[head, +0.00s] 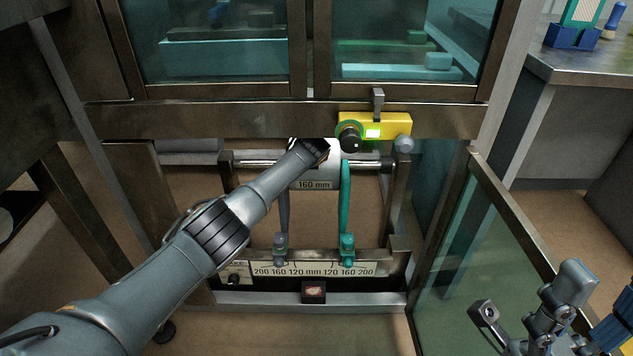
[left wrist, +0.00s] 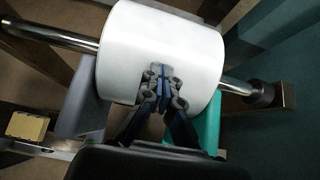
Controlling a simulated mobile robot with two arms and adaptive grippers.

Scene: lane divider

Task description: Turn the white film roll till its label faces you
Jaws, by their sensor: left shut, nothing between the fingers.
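The white film roll (head: 332,172) sits on a horizontal steel bar between a grey arm (head: 284,212) and a teal arm (head: 345,205). A "160 mm" marking (head: 313,184) shows low on the roll's front in the head view. In the left wrist view the roll (left wrist: 130,45) shows a plain white surface with no marking visible. My left gripper (left wrist: 161,75) is shut and empty, its tips in front of the roll, touching or very close; I cannot tell which. My right gripper (head: 530,295) is open at the lower right, away from the roll.
A yellow box (head: 400,123) with a lit green window and a dark knob is just above the roll. An open glass door (head: 480,250) stands to the right. Closed glass panes are above.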

